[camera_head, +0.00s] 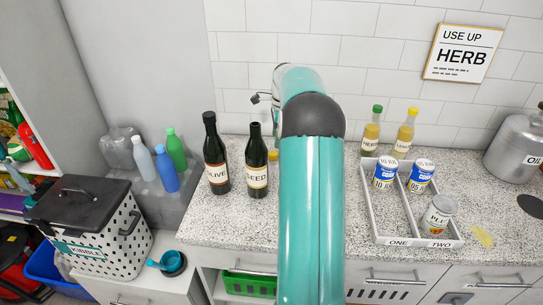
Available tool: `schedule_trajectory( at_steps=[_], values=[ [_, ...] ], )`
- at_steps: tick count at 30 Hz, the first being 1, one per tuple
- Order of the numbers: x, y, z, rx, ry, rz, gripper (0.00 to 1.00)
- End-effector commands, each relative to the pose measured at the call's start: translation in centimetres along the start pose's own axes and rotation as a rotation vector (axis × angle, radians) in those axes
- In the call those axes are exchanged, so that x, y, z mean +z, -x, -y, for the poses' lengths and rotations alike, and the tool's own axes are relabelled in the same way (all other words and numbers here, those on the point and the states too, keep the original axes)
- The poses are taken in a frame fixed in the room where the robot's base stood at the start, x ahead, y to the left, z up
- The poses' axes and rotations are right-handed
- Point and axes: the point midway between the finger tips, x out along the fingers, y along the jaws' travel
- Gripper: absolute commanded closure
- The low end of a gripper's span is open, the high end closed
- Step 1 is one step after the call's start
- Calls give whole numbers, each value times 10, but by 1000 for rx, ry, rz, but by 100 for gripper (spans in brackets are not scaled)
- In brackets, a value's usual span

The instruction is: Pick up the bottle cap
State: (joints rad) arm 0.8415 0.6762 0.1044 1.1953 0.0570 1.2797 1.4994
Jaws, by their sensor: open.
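No loose bottle cap can be made out for sure. A small yellow thing (273,155) shows on the counter beside the seed bottle, partly hidden by my arm; I cannot tell what it is. The dark olive bottle (216,165) and the dark seed bottle (256,174) stand upright on the counter. Behind the tray stand a green-capped bottle (371,131) and a yellow-capped bottle (405,134). My teal arm rises over the middle of the counter and hides what is behind it. My gripper cannot be made out; its fingers seem hidden behind the arm.
A grey divided tray (391,239) holds blue cans (420,178) and a pale can (438,213). A metal oil pot (516,146) and a dark disc (531,206) are at right. A kibble bin (97,240) and plastic bottles (165,172) stand left. Counter in front of the dark bottles is clear.

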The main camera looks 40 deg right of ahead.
Motion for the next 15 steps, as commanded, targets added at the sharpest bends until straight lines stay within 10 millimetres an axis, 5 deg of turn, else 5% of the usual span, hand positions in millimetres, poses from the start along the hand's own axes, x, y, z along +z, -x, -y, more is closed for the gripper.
schedule_trajectory(
  at_steps=[15],
  values=[
    [4, -59, 5, 4, 5, 1, 44]
  ],
)
